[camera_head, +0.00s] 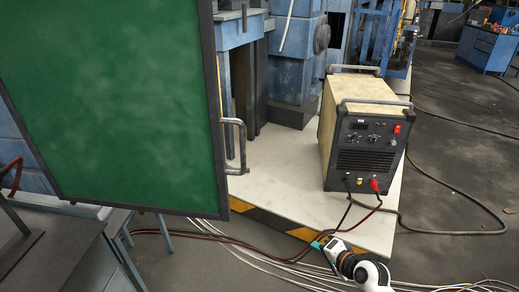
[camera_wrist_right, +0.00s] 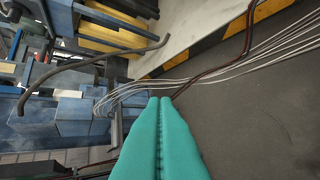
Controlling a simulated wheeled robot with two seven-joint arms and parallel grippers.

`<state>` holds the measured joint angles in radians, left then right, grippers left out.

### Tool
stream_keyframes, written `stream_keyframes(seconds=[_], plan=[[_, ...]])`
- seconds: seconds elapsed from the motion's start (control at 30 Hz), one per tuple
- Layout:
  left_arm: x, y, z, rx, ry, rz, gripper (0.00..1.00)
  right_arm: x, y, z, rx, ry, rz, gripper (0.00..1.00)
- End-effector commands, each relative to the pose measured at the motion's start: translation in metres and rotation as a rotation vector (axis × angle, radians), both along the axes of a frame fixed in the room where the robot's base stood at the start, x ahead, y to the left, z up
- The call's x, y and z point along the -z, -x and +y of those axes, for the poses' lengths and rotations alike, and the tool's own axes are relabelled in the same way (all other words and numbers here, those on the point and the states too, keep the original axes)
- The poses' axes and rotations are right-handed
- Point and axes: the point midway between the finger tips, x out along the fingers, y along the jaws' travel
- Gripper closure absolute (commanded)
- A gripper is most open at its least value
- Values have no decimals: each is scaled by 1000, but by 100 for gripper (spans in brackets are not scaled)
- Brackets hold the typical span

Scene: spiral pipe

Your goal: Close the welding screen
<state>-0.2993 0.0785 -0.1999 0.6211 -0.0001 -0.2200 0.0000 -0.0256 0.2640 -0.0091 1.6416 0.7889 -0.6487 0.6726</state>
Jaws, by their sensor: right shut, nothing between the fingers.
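The welding screen (camera_head: 110,95) is a large green panel in a dark frame, filling the left of the head view. A grey metal handle (camera_head: 240,147) sticks out from its right edge. My right gripper (camera_head: 319,244) is low in the head view, right of and below the handle, apart from it. Its teal fingers (camera_wrist_right: 160,100) are pressed together and empty in the right wrist view. A dark bent bar (camera_wrist_right: 92,60) crosses the upper left there; I cannot tell whether it is the screen handle. My left gripper is not in view.
A welding machine (camera_head: 362,145) stands on a pale platform (camera_head: 275,180) with a yellow-black striped edge. Cables (camera_head: 215,232) run over the floor below. A workbench (camera_head: 50,245) is at lower left. The dark floor at right (camera_head: 460,180) is mostly clear, with a cable.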

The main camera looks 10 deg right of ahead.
Motion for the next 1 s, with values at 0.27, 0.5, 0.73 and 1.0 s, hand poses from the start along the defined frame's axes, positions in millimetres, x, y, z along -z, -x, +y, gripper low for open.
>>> stream_keyframes(seconds=[0.27, 0.5, 0.73, 1.0], plan=[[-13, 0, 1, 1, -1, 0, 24, -259, 6, 45, -163, -407, -249, 100], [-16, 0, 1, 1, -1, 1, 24, -319, 31, 65, -256, -499, -285, 100], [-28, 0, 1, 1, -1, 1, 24, -322, 8, 86, -258, -505, -285, 100], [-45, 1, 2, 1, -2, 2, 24, -321, -37, 124, -257, -501, -284, 100]])
